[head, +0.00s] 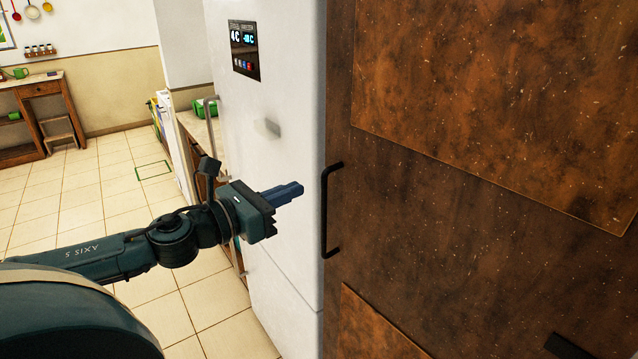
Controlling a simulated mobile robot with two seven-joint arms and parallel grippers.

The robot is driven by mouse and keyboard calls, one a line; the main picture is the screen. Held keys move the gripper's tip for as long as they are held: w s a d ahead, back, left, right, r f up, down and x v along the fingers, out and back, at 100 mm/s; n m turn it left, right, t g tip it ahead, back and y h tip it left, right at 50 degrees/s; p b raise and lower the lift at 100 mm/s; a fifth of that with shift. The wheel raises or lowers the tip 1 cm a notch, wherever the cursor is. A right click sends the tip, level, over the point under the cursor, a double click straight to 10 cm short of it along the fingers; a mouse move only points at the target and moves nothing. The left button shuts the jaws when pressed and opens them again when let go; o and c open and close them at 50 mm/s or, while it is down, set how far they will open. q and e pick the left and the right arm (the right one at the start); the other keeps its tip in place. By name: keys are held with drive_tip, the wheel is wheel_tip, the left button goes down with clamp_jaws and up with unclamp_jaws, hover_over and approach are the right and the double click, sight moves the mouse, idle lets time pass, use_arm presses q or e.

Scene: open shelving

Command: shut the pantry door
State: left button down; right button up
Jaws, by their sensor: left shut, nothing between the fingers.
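The pantry door (420,215) is a large brown, speckled panel with raised darker-edged sections, filling the right half of the head view. Its black bar handle (328,210) stands upright near the door's left edge. My left gripper (296,190) is shut and empty, pointing right, a little to the left of the handle in the picture and in front of the white fridge. I see no contact between it and the handle. How far the door stands open is hard to tell from this view. My right gripper is not identifiable here.
The white fridge (275,130) with a dark display (244,50) stands directly left of the door. Behind my arm are a counter with a green item (205,107) and a wooden table (38,88). The tiled floor (85,185) at left is mostly clear.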

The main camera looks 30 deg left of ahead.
sight(332, 174)
use_arm(q)
drive_tip(key=b+x, duration=0.5)
drive_tip(key=shift+f, duration=0.15)
drive_tip(key=shift+p+x, duration=0.95)
drive_tip(key=shift+p, duration=0.2)
use_arm(e)
drive_tip(key=shift+w+a+f+t+y, duration=0.1)
drive_tip(key=shift+w+a+t+y, duration=0.25)
drive_tip(key=shift+a, duration=0.35)
drive_tip(key=shift+w, duration=0.1)
